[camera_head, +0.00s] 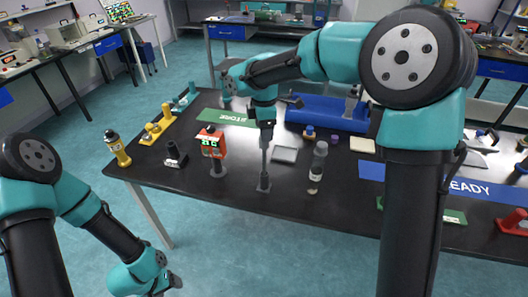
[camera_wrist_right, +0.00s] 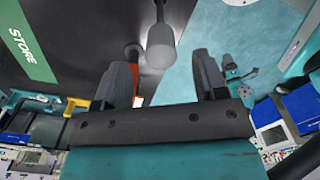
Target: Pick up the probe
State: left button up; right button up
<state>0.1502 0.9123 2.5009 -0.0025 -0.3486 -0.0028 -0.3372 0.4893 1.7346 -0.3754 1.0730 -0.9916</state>
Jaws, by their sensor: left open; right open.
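A thin grey upright piece with a small foot, which looks like the probe (camera_head: 264,168), stands near the front edge of the black table (camera_head: 225,188). My right gripper (camera_head: 266,124) is above it, pointing down, open. In the right wrist view, a pale grey cylinder on a thin rod (camera_wrist_right: 160,47) shows beyond and between the open fingers of the right gripper (camera_wrist_right: 168,75). I cannot tell whether the fingers touch it. My left gripper (camera_head: 172,284) is low at the bottom left, off the table, open and empty.
An orange device on a stand (camera_head: 212,143) is just left of the probe, and a grey-capped bottle (camera_head: 318,162) is to its right. A blue tray (camera_head: 325,110) lies behind. The table's front edge is close.

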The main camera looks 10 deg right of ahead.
jog(key=shift+f, duration=0.1)
jog(key=shift+s+f, duration=0.1)
jog(key=shift+f, duration=2.45)
jog(key=shift+c, duration=0.5)
jog(key=c, duration=0.9)
